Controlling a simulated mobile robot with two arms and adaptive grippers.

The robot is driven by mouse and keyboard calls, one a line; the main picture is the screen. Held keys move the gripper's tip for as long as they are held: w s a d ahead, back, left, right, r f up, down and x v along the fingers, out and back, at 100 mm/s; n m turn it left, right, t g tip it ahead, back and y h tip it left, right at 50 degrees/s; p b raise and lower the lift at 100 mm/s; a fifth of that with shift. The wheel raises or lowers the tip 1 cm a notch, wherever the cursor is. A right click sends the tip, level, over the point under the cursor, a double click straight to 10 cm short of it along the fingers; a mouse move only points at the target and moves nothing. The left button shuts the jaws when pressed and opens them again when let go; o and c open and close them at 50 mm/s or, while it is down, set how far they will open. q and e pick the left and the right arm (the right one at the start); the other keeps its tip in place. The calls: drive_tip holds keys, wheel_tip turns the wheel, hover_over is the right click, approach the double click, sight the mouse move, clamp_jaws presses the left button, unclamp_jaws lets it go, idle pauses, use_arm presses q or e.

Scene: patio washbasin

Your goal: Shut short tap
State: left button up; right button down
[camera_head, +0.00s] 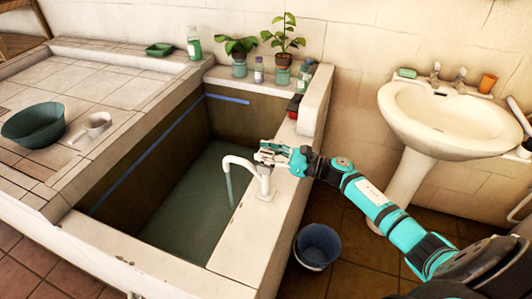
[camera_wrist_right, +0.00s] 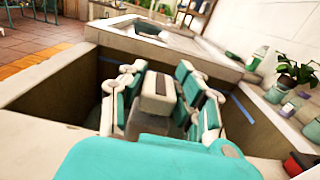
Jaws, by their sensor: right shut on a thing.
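The short tap (camera_head: 264,185) is pale and stands on the right-hand rim of the basin. Its spout curves to the left over the basin, and a thin greenish stream of water (camera_head: 229,188) falls from it. My right gripper (camera_head: 270,152) is at the top of the tap, shut on its handle. In the right wrist view the pale, blocky tap handle (camera_wrist_right: 158,86) sits between the fingers of my right gripper (camera_wrist_right: 155,98). The gripper hides most of the handle in the head view. My left gripper is not in view.
The deep basin (camera_head: 130,255) holds greenish water. A blue bucket (camera_head: 318,246) stands on the floor beside it. Potted plants and bottles (camera_head: 259,70) line the back ledge. A red-and-black object (camera_head: 294,106) lies on the right rim. A white washbasin (camera_head: 445,122) stands at right.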

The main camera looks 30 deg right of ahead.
drive_tip(key=shift+m+t+h, duration=0.3)
drive_tip(key=m+t+h, duration=0.1)
drive_tip(key=h, duration=0.1)
drive_tip(key=m+t+h+p, duration=0.1)
drive_tip(key=m+h, duration=0.1)
drive_tip(key=h, duration=0.1)
drive_tip(key=shift+a+m+t, duration=0.1)
drive_tip(key=shift+m+t, duration=0.2)
drive_tip(key=shift+t, duration=0.1)
drive_tip(key=m+h, duration=0.2)
drive_tip(key=h, duration=0.1)
drive_tip(key=m+t+h, duration=0.1)
drive_tip(key=m+h, duration=0.1)
drive_tip(key=h, duration=0.1)
drive_tip(key=shift+m+h+p, duration=0.3)
drive_tip(key=shift+h+p, duration=0.05)
drive_tip(key=shift+h, duration=0.05)
drive_tip(key=m+h, duration=0.1)
drive_tip(key=h, duration=0.2)
drive_tip(key=shift+m, duration=0.4)
drive_tip(key=m+g+h+b, duration=0.1)
drive_tip(key=m+h, duration=0.1)
drive_tip(key=h, duration=0.2)
drive_tip(key=shift+m, duration=0.4)
drive_tip(key=shift+m+g+h+b, duration=0.9)
drive_tip(key=shift+m+g+h, duration=1.35)
drive_tip(key=shift+h, duration=0.65)
drive_tip(key=shift+g, duration=0.25)
drive_tip(key=c, duration=1)
unclamp_jaws()
